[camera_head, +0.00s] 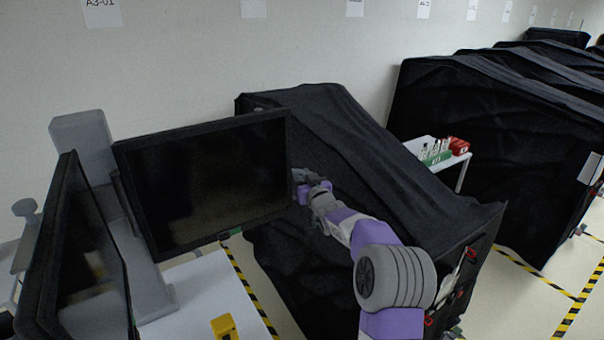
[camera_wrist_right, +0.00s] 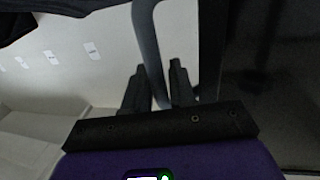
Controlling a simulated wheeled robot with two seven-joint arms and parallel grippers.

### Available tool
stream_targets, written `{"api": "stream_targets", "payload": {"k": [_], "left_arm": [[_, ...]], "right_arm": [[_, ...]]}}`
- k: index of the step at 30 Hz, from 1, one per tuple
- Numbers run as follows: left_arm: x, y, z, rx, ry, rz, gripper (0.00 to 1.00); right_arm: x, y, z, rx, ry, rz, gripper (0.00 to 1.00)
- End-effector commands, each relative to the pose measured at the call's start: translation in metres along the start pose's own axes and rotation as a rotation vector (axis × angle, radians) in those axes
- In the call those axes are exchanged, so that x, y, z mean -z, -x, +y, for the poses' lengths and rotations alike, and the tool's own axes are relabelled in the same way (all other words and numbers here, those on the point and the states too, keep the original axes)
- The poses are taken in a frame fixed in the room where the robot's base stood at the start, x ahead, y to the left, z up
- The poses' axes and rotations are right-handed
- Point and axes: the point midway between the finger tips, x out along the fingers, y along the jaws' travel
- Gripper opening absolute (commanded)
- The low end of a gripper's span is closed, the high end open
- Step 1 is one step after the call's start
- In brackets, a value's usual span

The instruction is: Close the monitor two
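Two black monitors stand at the left in the head view. One monitor (camera_head: 205,185) faces me with a dark screen; the other monitor (camera_head: 85,250) is turned steeply at the left edge. No label shows which is monitor two. My right gripper (camera_head: 301,190) is at the right edge of the facing monitor. In the right wrist view, the fingers of my right gripper (camera_wrist_right: 159,90) are apart, with a grey curved handle bar (camera_wrist_right: 146,40) running between them. Contact with the bar is unclear. The monitor's dark edge (camera_wrist_right: 211,50) is just right of the fingers. My left gripper is out of view.
A grey stand (camera_head: 125,235) is behind the monitors, above a white tabletop (camera_head: 205,295) with a yellow object (camera_head: 224,326). A black-covered cart (camera_head: 350,150) stands close behind my right arm. Another covered cart (camera_head: 490,140) and a small white table (camera_head: 420,151) are farther right.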

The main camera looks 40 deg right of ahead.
Motion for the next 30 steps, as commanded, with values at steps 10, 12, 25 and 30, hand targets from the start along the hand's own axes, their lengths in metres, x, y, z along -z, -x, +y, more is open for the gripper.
{"api": "stream_targets", "payload": {"k": [10, 12, 25, 30], "left_arm": [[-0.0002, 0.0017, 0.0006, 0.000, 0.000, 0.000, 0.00], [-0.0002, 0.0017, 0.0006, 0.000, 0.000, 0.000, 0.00], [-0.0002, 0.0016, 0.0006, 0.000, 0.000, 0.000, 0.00], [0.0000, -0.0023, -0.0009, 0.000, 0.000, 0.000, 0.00]], "right_arm": [[-0.0006, -0.0061, 0.0001, 0.000, 0.001, -0.001, 0.25], [-0.0006, -0.0060, 0.0001, 0.000, 0.001, -0.001, 0.21], [-0.0004, -0.0057, 0.0000, 0.000, 0.000, 0.000, 0.00], [-0.0013, -0.0031, -0.0041, -0.003, 0.000, 0.000, 0.00]]}}
